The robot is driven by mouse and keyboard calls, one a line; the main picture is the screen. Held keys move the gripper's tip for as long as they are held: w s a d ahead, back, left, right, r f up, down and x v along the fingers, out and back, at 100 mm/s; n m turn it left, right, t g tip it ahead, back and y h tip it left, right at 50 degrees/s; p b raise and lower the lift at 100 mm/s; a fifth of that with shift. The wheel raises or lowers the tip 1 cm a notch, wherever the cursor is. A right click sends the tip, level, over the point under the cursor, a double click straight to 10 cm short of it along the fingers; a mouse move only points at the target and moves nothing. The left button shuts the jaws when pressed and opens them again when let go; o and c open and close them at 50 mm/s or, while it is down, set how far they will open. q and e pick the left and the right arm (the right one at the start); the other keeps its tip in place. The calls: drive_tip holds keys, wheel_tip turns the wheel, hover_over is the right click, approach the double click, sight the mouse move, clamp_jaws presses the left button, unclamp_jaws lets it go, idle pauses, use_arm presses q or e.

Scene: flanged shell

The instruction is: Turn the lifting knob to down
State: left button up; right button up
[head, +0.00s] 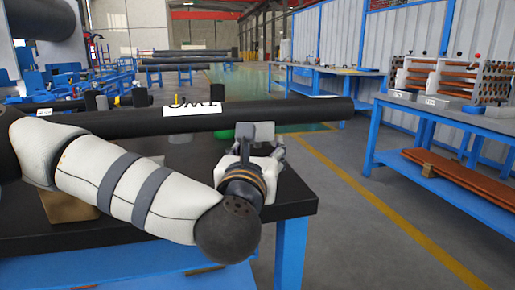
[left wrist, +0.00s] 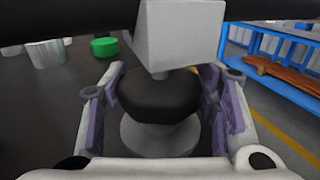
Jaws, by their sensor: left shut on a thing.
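The lifting knob (left wrist: 158,95) is a round black knob on a flared grey base in the left wrist view. My left gripper (head: 262,152) has its purple-padded fingers on either side of the knob and is shut on it. In the head view the knob is hidden by my gripper. A light grey block (left wrist: 180,32) is right above the knob, and it also shows in the head view (head: 255,131) in front of the long black tube (head: 300,111). Whether the knob is up or down cannot be told. My right gripper is not in view.
The black table (head: 292,196) has a green round piece (left wrist: 104,47) and a grey cylinder (left wrist: 47,54) on it. A blue workbench (head: 440,116) stands at the right across free floor with a yellow line.

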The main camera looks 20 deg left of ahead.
use_arm(q)
drive_tip(key=shift+n+g+y, duration=0.3)
drive_tip(key=shift+n+y, duration=0.5)
drive_tip(key=shift+y, duration=0.4)
drive_tip(key=shift+y, duration=0.3)
drive_tip(key=o, duration=1.2)
drive_tip(key=shift+c, duration=0.2)
drive_tip(key=shift+s, duration=0.1)
drive_tip(key=v, duration=1.1)
drive_tip(key=shift+s+d, duration=0.15)
drive_tip(key=shift+s, duration=0.25)
drive_tip(key=shift+r, duration=0.15)
